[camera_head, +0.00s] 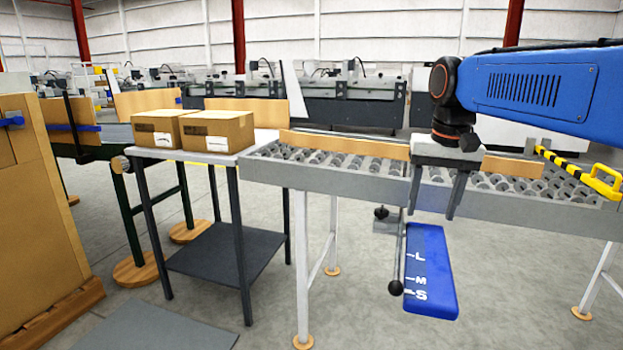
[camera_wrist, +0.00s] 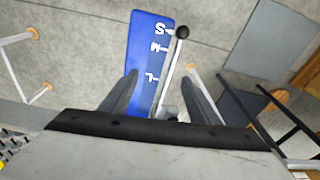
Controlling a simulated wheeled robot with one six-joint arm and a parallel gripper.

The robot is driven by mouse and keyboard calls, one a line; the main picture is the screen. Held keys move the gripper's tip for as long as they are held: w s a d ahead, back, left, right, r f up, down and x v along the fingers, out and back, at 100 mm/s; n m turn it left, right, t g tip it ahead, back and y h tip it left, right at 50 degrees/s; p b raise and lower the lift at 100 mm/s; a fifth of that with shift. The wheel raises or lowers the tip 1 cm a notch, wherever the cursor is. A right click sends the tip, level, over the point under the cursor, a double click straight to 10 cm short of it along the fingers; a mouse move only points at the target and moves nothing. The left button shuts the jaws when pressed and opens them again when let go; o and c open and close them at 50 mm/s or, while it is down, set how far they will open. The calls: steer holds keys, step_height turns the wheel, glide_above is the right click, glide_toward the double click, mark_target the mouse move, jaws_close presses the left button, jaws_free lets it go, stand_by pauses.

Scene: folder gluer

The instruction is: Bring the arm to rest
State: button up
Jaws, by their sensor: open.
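My gripper (camera_head: 432,208) hangs from the blue arm at the right of the head view, fingers pointing down and apart, with nothing between them. It is in front of the roller conveyor's side rail. Below it is a blue panel (camera_head: 430,272) marked L, M and S, with a lever (camera_head: 398,250) ending in a black ball along its left side. The ball is near the S mark. In the wrist view the two fingers (camera_wrist: 158,92) stand apart, with the blue panel (camera_wrist: 150,45) and the lever's black ball (camera_wrist: 182,32) beyond them.
The roller conveyor (camera_head: 330,181) runs behind my gripper. A yellow handle (camera_head: 603,182) stands at its right. Two cardboard boxes (camera_head: 217,131) sit on a side table (camera_head: 190,156) at left. A large carton stack (camera_head: 35,220) stands at far left.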

steer(key=s+d+f+n+t, duration=0.1)
steer(key=s+f, duration=0.9)
steer(key=s, duration=0.1)
steer(key=s+d+f+n+t, duration=0.1)
steer(key=s+d+f+t, duration=0.1)
steer(key=s+f, duration=0.8)
steer(key=shift+s+d, duration=0.25)
steer(key=shift+s, duration=0.15)
